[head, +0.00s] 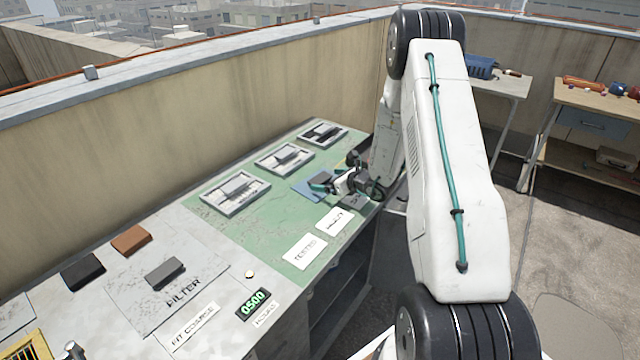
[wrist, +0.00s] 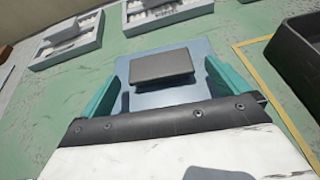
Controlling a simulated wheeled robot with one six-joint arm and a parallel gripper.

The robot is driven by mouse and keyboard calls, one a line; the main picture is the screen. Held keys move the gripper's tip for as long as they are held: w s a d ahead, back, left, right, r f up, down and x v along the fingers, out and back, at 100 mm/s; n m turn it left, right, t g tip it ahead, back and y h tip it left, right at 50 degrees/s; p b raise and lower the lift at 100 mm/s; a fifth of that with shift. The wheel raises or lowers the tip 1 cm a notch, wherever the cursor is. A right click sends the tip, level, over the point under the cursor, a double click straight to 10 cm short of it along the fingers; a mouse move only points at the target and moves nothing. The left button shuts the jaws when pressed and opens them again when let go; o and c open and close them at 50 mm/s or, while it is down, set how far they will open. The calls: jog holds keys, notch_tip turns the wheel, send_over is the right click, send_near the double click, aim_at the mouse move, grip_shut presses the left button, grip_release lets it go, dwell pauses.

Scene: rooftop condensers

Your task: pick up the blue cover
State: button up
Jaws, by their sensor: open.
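The blue cover (head: 308,188) lies flat on the green part of the bench, in front of the grey units. It also shows in the wrist view (wrist: 172,99), a pale blue plate with a raised grey block (wrist: 162,66) on top. My gripper (head: 323,183) is over the cover in the head view and hides part of it. In the wrist view, its two teal fingers are apart, one on each side of the grey block, with gaps between. The near part of the cover is hidden behind my gripper's body.
Three grey units (head: 235,193) stand in a row along the back of the green mat. A dark open bin (wrist: 298,50) stands to the right, beyond a yellow line. White labels (head: 305,252) lie in front. A parapet wall (head: 180,120) runs behind the bench.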

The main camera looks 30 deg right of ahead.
aim_at(320, 181)
jog(key=shift+x, duration=1.4)
jog(key=c, duration=1)
jog(key=shift+c, duration=0.2)
